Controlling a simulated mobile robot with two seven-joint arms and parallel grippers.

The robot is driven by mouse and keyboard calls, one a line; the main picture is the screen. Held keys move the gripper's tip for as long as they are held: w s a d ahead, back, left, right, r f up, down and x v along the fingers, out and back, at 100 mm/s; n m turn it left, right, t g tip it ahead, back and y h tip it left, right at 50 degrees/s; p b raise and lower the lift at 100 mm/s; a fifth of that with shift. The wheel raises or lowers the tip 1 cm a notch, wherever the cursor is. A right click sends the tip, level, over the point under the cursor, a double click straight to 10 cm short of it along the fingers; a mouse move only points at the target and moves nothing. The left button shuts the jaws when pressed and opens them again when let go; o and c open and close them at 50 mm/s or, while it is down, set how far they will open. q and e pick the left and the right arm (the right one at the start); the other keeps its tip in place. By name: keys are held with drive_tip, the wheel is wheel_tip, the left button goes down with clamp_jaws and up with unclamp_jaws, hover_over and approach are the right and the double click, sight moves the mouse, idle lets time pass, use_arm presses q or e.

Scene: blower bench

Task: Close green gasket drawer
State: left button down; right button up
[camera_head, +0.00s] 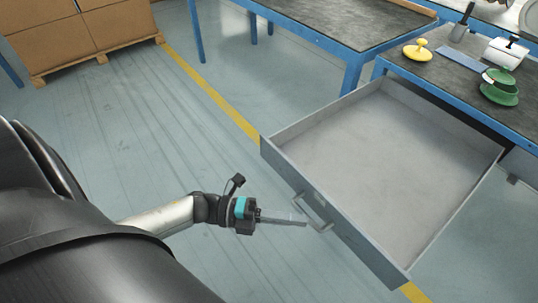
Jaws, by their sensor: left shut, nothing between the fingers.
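A grey drawer (338,228) is pulled far out from under the blue-framed bench at the right. It looks empty, and its front panel faces lower left with a bar handle (312,212) near the middle. No green shows on the drawer itself. My left gripper (303,222) is shut and empty, its fingertips close to the handle. I cannot tell whether they touch it. My right gripper is not in view.
On the bench top (445,88) stand a yellow knobbed part (418,51), a green round part (499,90) and a white part (506,53). Another bench (350,22) stands behind. Cartons (85,32) sit on a pallet at upper left. The floor (130,120) between is clear.

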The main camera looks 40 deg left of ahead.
sight(329, 211)
use_arm(q)
drive_tip(key=shift+w+d+b, duration=0.2)
drive_tip(key=shift+w+d, duration=0.1)
drive_tip(key=shift+w, duration=0.4)
drive_tip(key=shift+w+d+b, duration=0.2)
drive_tip(key=shift+w+d, duration=0.05)
drive_tip(key=shift+w, duration=0.45)
drive_tip(key=shift+w+d+b, duration=0.2)
drive_tip(key=shift+w+d, duration=0.1)
drive_tip(key=shift+w, duration=0.4)
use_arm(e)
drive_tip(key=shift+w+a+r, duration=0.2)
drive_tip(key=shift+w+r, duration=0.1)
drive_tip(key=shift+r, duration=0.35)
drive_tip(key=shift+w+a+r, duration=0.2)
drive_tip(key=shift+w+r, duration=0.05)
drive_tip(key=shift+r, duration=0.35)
